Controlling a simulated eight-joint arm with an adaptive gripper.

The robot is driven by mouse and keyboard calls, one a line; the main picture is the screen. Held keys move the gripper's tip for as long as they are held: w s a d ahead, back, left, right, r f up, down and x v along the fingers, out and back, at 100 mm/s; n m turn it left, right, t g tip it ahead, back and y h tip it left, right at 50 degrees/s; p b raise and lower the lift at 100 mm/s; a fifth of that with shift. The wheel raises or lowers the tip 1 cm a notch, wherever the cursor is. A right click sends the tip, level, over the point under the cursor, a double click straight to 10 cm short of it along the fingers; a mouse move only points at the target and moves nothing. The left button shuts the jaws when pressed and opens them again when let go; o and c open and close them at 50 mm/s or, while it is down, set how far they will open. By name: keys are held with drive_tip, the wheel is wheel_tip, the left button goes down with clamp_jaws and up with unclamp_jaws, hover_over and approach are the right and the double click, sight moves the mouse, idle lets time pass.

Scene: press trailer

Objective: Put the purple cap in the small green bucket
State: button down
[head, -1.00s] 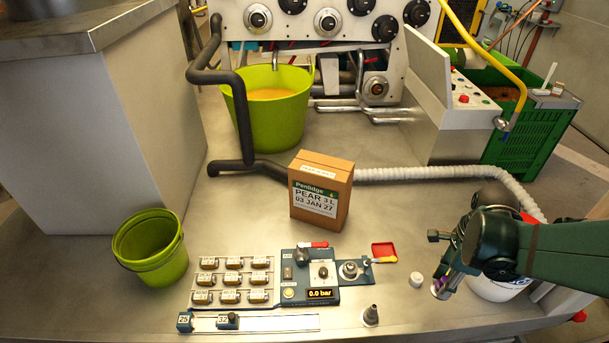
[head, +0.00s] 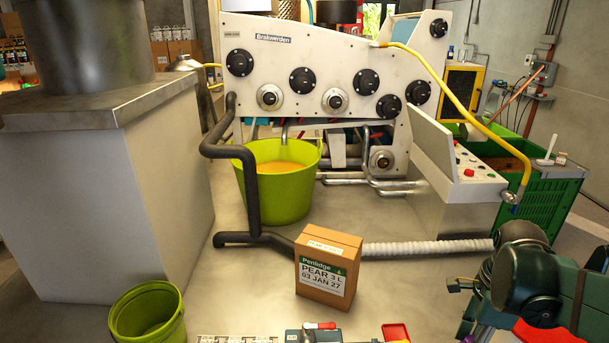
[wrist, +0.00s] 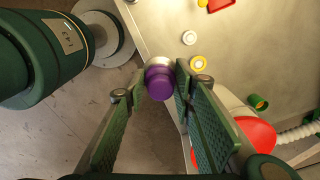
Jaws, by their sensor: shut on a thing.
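The purple cap (wrist: 159,86) is gripped between the two green fingers of my gripper (wrist: 160,76), near the middle of the wrist view. In the head view my gripper is at the bottom right, largely cut off by the lower edge. The small green bucket (head: 165,330) stands upright at the bottom left of the head view, its base out of frame. Its visible inside looks empty. My gripper is far to the right of the bucket.
A boxed carton (head: 325,275) stands between bucket and arm. Behind it are a large green tub (head: 285,205) and a dark pipe (head: 250,190). A panel's top edge (head: 305,335) shows below.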

drive_tip(key=w+a+r+n+p, duration=0.1)
drive_tip(key=w+a+r+n, duration=0.15)
drive_tip(key=w+a, duration=0.55)
drive_tip(key=w+a+r+n, duration=0.1)
drive_tip(key=w+a+n, duration=0.2)
drive_tip(key=w+a, duration=0.55)
drive_tip(key=w+a+r+n+p, duration=0.1)
drive_tip(key=w+a+n, duration=0.1)
drive_tip(key=w+a, duration=0.6)
drive_tip(key=w+a+n+p, duration=0.1)
drive_tip(key=w+a+n, duration=0.25)
drive_tip(key=a, duration=0.85)
drive_tip(key=w+a+f+n, duration=0.15)
drive_tip(key=a+n, duration=0.25)
drive_tip(key=a, duration=2.3)
drive_tip(key=s+a+f+n+p, duration=0.15)
drive_tip(key=s+a, duration=0.25)
drive_tip(key=a, duration=0.7)
drive_tip(key=s+a+f+n, duration=0.2)
drive_tip(key=s+a+n, duration=0.15)
drive_tip(key=a, duration=0.75)
drive_tip(key=shift+m, duration=0.5)
drive_tip(key=shift+d+f, duration=0.2)
drive_tip(key=shift+f, duration=1.05)
drive_tip(key=shift+d+f, duration=0.15)
drive_tip(key=shift+f, duration=1.05)
wheel_tip(320, 180, down, 14)
drive_tip(key=shift+f+b, duration=0.1)
drive_tip(key=shift+b, duration=1.1)
